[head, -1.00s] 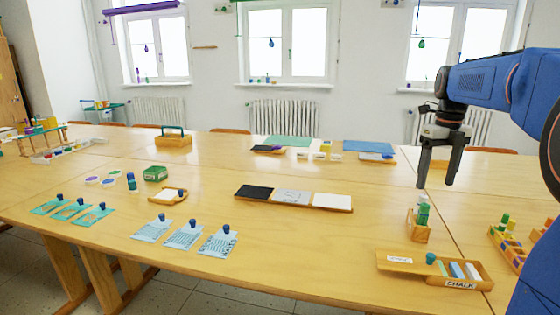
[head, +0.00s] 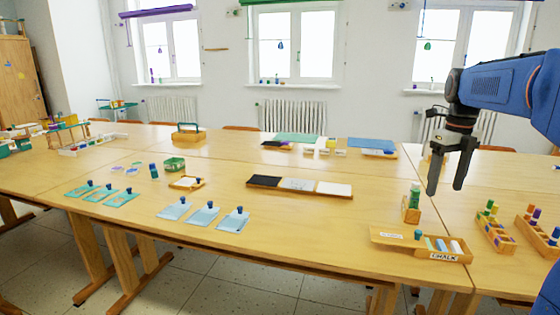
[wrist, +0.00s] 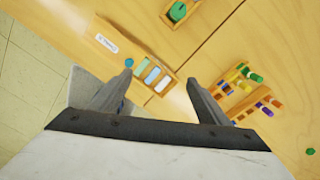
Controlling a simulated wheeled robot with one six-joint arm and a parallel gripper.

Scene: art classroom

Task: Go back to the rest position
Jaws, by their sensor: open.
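My gripper (head: 449,172) hangs at the right of the head view, fingers pointing down and apart, with nothing between them. It is above the table (head: 330,230), near the right-hand part. In the wrist view my gripper (wrist: 155,95) also shows two spread fingers, and below them lies the chalk box (wrist: 150,72). In the head view the chalk box (head: 420,247) lies at the table's front right, below my gripper, apart from it.
A wooden holder with a green bottle (head: 412,203) stands just left of my gripper. Racks of coloured pieces (head: 493,232) are at the right. A three-panel tray (head: 300,186) lies mid-table. Blue cards (head: 204,214) with knobs lie at the front. Floor (head: 240,285) is open in front.

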